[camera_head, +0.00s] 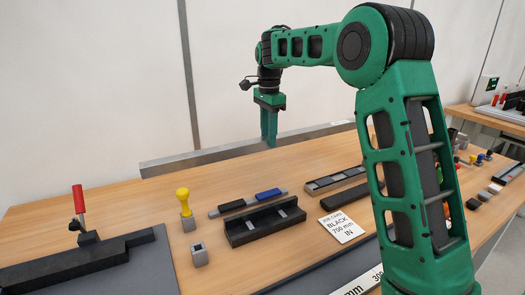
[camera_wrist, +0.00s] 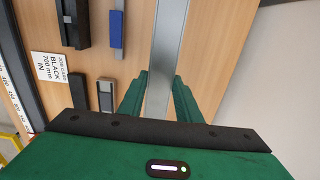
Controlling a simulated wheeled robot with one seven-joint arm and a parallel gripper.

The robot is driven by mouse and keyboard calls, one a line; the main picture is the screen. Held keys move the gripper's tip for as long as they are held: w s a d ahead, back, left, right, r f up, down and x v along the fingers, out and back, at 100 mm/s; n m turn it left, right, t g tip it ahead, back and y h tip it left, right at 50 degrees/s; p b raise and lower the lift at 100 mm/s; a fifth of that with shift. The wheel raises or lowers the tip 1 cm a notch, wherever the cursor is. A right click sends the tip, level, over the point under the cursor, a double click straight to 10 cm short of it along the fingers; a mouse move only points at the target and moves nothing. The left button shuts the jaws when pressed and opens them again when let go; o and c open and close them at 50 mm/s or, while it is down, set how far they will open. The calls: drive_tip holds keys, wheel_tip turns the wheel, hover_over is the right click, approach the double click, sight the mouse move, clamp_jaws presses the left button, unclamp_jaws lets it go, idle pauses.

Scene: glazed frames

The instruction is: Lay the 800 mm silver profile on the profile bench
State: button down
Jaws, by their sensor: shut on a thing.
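The long silver profile (camera_head: 205,158) runs across the back of the wooden table in the head view, roughly level. My gripper (camera_head: 269,140) points down and is shut on it near its middle. In the wrist view the profile (camera_wrist: 165,60) passes between the two green fingers (camera_wrist: 159,92). I cannot tell how far it is above the tabletop. A dark rail-like fixture (camera_head: 65,268) with a red-handled clamp (camera_head: 79,203) stands at the left on a grey mat; I cannot tell whether it is the profile bench.
A black holder (camera_head: 264,224), a blue-and-grey piece (camera_head: 248,203), a yellow-knobbed stamp (camera_head: 184,201), a grey block (camera_head: 199,255) and a job card reading "BLACK 700 mm IN" (camera_head: 341,226) occupy the table (camera_head: 140,205). A pale wall (camera_head: 90,90) rises behind.

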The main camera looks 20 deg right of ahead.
drive_tip(key=f, duration=0.5)
drive_tip(key=shift+a+f, duration=0.25)
drive_tip(key=shift+a, duration=0.05)
drive_tip(key=shift+a, duration=0.15)
hover_over(265, 179)
drive_tip(key=shift+w+f, duration=0.15)
drive_tip(key=shift+f, duration=2.8)
drive_tip(key=shift+d+f, duration=0.2)
drive_tip(key=shift+f, duration=0.25)
drive_tip(key=c, duration=1.3)
unclamp_jaws()
drive_tip(key=shift+c, duration=0.2)
drive_tip(key=shift+o, duration=0.7)
